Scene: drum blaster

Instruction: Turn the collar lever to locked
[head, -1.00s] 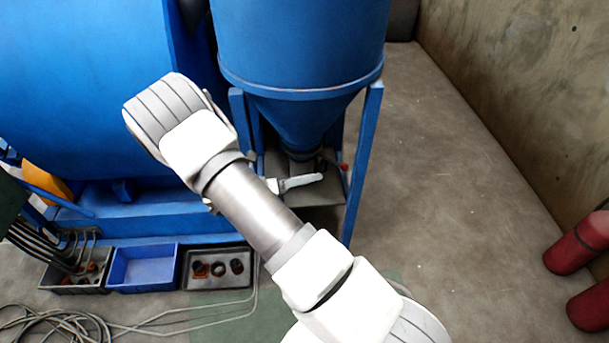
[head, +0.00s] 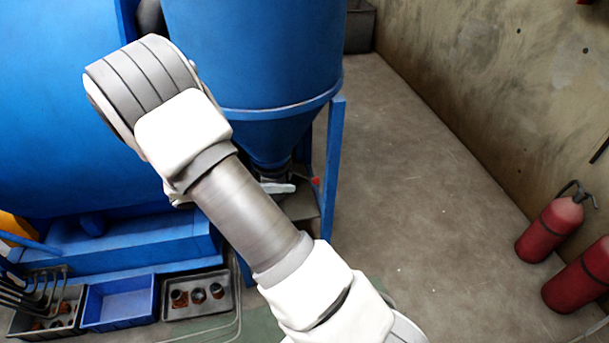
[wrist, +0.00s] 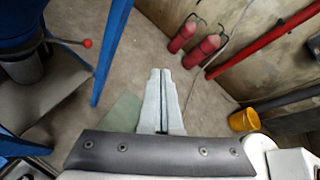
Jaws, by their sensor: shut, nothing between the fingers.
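A lever with a red ball knob (wrist: 87,43) sticks out from the outlet under the blue hopper, at the upper left of the wrist view. In the head view its red knob (head: 315,181) shows small beside the hopper's lower cone. I cannot read whether it is at a locked mark. My gripper (wrist: 162,72) is shut and empty, apart from the lever and to its right in the wrist view. In the head view my arm crosses in front of the hopper and hides part of its outlet. A pale piece, probably my gripper (head: 278,187), shows beside the arm near the outlet.
A blue frame leg (wrist: 108,50) stands between the knob and my fingers in the wrist view. The blue hopper (head: 255,60) and drum (head: 50,110) fill the left. Red fire extinguishers (head: 551,229) stand by the right wall. Open floor (head: 420,200) lies between.

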